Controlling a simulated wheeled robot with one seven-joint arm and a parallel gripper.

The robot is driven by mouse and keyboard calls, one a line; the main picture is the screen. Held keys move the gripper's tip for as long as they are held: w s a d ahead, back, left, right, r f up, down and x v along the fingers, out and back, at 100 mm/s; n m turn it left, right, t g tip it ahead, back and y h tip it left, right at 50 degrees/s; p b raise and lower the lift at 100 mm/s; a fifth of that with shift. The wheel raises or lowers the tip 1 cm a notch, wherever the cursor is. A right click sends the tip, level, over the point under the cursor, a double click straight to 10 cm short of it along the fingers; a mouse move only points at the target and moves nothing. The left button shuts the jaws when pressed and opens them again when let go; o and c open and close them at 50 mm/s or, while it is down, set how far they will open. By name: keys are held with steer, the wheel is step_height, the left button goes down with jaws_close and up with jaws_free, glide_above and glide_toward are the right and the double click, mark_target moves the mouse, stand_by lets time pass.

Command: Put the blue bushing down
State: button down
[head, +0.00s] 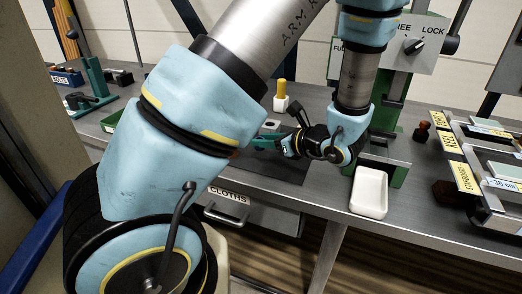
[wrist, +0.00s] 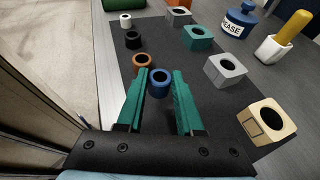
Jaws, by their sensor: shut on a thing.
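The blue bushing (wrist: 160,86) is a short ring, held between the tips of the two green fingers of my gripper (wrist: 160,78) in the wrist view. My gripper is shut on it, over the dark mat (wrist: 120,48). I cannot tell whether the bushing's underside touches the mat. In the head view my gripper (head: 262,143) shows side-on above the bench, and the bushing cannot be made out there.
Orange (wrist: 142,61), black (wrist: 133,40) and white (wrist: 126,20) rings stand on the left. Bored blocks stand on the right: grey (wrist: 227,72), teal (wrist: 198,40) and beige (wrist: 266,125). A grease pot (wrist: 236,24) and yellow-handled brush (wrist: 294,27) stand beyond. A white tray (head: 369,190) lies right.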

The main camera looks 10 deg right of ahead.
mark_target(264, 164)
steer(key=shift+f+p, duration=0.4)
steer(key=shift+f, duration=1.85)
steer(key=shift+f, duration=0.2)
steer(key=c, duration=0.5)
jaws_free()
steer(key=shift+c, duration=0.2)
steer(key=shift+r, duration=0.15)
